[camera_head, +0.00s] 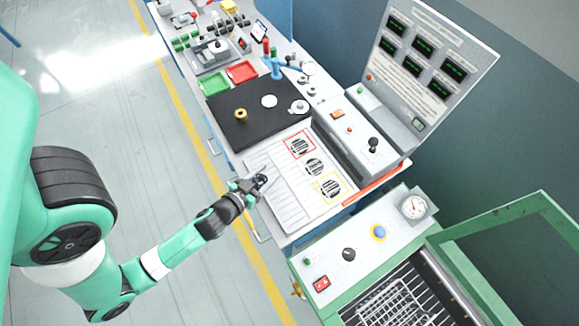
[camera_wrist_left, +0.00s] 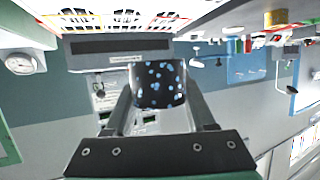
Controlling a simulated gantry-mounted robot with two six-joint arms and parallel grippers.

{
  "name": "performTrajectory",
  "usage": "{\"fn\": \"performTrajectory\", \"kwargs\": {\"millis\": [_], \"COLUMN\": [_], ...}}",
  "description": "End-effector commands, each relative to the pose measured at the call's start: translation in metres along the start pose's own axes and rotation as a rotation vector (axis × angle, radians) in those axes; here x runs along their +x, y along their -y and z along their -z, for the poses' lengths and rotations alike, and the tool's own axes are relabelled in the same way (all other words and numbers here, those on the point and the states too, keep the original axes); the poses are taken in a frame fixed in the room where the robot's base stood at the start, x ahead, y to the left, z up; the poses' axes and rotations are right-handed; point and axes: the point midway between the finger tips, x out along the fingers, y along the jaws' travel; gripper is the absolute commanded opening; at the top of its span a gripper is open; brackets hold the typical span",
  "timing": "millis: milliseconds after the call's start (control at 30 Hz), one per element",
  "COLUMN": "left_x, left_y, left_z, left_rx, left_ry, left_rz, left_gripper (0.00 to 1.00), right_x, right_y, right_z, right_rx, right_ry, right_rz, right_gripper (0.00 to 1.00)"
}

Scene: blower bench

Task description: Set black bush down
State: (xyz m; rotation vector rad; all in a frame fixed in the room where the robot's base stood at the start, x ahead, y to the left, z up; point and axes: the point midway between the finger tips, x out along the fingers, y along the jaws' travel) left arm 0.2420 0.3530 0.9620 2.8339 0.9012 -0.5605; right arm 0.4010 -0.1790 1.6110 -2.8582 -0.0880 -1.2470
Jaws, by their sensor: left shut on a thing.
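My left gripper (camera_head: 257,184) is shut on the black bush (camera_wrist_left: 159,84), a dark cylinder with pale blue specks. The bush sits between the two fingers in the left wrist view. In the head view the gripper and bush are over the left part of the white ribbed panel (camera_head: 288,213) at the bench's front end. The bush is small and partly hidden there, and I cannot tell whether it touches the panel. My right gripper is in neither view.
The panel has round dark grilles, one framed red (camera_head: 300,145) and one framed yellow (camera_head: 329,187). A black mat (camera_head: 240,128) beyond it carries a brass ring (camera_head: 240,115) and a white disc (camera_head: 269,101). A control box (camera_head: 350,128) stands to the right.

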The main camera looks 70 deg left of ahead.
Motion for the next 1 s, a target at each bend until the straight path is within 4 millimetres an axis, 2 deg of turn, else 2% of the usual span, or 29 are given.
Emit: {"fn": "performTrajectory", "kwargs": {"millis": [100, 200, 300, 400, 567, 667, 700, 800, 1000], "left_x": [0.036, 0.064, 0.082, 0.091, 0.095, 0.108, 0.11, 0.115, 0.114], "left_y": [-0.01, -0.015, -0.018, -0.02, -0.021, -0.024, -0.023, -0.023, -0.023], "left_z": [0.001, -0.018, -0.027, -0.031, -0.032, -0.044, -0.054, -0.066, -0.064], "left_rx": [-0.001, 0.001, 0.001, 0.001, 0.0, 0.002, 0.003, 0.002, 0.0], "left_ry": [-0.004, -0.001, -0.001, 0.0, 0.0, 0.0, 0.003, 0.002, 0.0], "left_rz": [-0.001, 0.0, 0.001, 0.0, 0.0, 0.0, 0.0, 0.001, 0.0], "left_gripper": [0.0, 0.0, 0.0, 0.0, 0.0, 0.0, 0.0, 0.0, 0.0], "right_x": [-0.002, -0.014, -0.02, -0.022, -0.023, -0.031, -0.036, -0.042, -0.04], "right_y": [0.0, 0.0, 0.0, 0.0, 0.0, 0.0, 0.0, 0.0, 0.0], "right_z": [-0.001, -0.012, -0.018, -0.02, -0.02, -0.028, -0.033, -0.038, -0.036], "right_rx": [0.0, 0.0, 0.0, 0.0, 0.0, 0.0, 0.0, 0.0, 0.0], "right_ry": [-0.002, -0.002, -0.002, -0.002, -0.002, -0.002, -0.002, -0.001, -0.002], "right_rz": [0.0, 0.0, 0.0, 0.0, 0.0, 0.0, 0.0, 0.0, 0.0], "right_gripper": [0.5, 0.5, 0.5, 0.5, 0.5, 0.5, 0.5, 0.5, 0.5]}}
